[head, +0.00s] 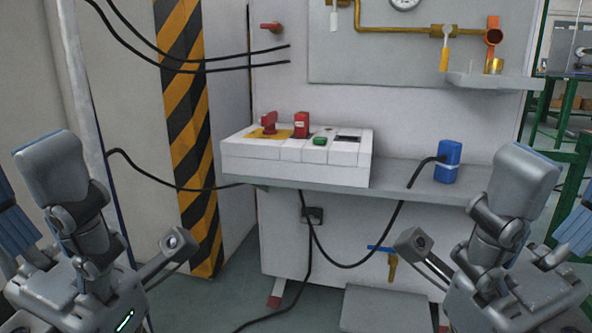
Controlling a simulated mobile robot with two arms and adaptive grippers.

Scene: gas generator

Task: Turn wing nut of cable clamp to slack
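No wing nut can be made out clearly at this size. A small dark fitting (313,215) sits on the cabinet front below the shelf, beside a hanging black cable (308,255); I cannot tell whether it is the cable clamp. A red handle-like part (270,27) sticks out of the upper panel, above two black cables (225,65). My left gripper (114,202) is at the lower left, fingers spread and empty. My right gripper (468,207) is at the lower right, also spread and empty. Both appear nearer to me than the cabinet, touching nothing there.
A white control box (297,158) with a red knob and a green button stands on the grey shelf (400,182). A blue block (448,160) stands at its right. Brass piping (395,29) runs above. A striped post (180,110) stands left. Space between my grippers is free.

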